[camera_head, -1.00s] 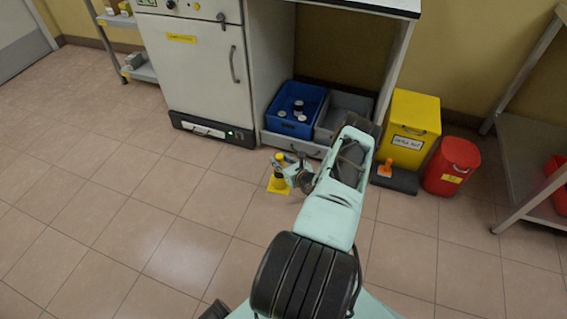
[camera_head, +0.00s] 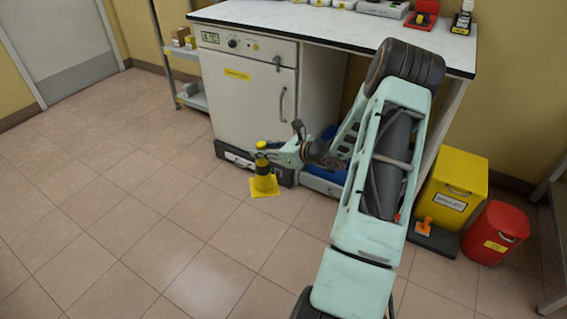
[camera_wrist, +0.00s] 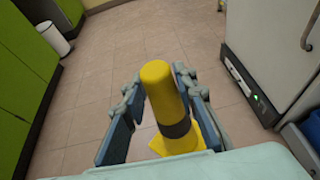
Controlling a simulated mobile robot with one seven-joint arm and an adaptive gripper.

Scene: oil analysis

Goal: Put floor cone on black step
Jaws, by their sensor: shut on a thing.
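The floor cone (camera_head: 263,184) is a yellow post with a black band and a square yellow base. My gripper (camera_head: 264,152) is shut around its upper part and holds it upright, in front of the white cabinet. In the wrist view, the cone (camera_wrist: 160,88) stands between the two fingers of my gripper (camera_wrist: 158,105). The cone seems to be off the floor, but its clearance is hard to judge. The black step (camera_head: 432,241) is a low dark slab on the floor at the right, in front of the yellow bin. A small orange object (camera_head: 425,225) sits on it.
The yellow bin (camera_head: 455,190) and red bin (camera_head: 495,233) stand behind and right of the step. My arm crosses the view between cone and step. The white cabinet (camera_head: 250,100) and worktop (camera_head: 340,27) are close behind the cone. The tiled floor at left is clear.

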